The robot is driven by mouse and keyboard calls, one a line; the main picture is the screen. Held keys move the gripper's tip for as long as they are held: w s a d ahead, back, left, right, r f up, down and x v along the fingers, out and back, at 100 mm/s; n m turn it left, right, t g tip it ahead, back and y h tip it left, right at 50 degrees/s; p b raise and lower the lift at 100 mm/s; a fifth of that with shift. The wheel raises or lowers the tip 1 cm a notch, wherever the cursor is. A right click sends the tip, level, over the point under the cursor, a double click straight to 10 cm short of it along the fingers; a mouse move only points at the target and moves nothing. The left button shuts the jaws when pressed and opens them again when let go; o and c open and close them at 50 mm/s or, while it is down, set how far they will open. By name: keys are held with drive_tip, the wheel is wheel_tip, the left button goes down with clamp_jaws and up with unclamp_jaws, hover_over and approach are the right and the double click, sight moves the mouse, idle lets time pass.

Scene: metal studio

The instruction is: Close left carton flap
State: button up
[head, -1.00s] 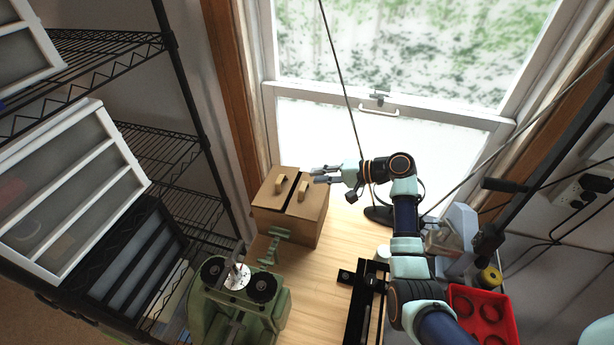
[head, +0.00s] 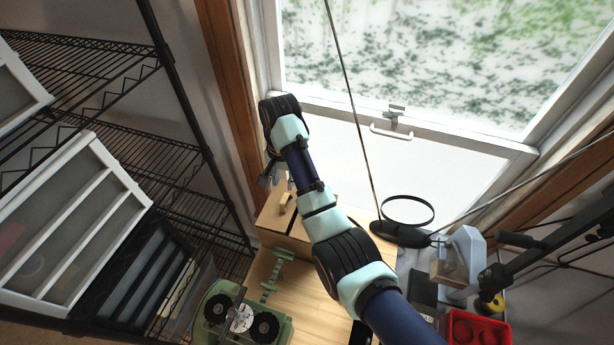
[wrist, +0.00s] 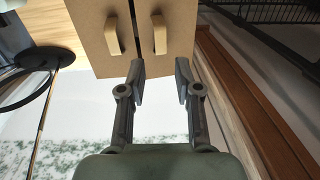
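The brown carton (head: 297,231) stands on the wooden table by the window, partly hidden behind my arm in the head view. Its left flap (wrist: 178,62) and right flap (wrist: 92,58) each bear a tan handle and look nearly flat, with a narrow dark gap between them. The wrist view shows them mirrored, the left flap on the right. The left flap's handle (head: 286,203) also shows in the head view. My gripper (wrist: 160,78) is open and empty, its fingertips by the left flap's window-side edge. I cannot tell whether they touch it.
A black wire shelf (head: 185,150) stands close left of the carton. The window (head: 350,150) lies behind. A green machine (head: 240,318) stands in front, a black-ringed stand (head: 398,232) to the right, and a red tray (head: 475,330) at lower right.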

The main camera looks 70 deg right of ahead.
sight(284, 200)
drive_tip(key=f, duration=0.4)
drive_tip(key=f+p, duration=0.1)
drive_tip(key=f, duration=0.3)
drive_tip(key=shift+w+a, duration=0.2)
clamp_jaws()
drive_tip(key=shift+f, duration=0.1)
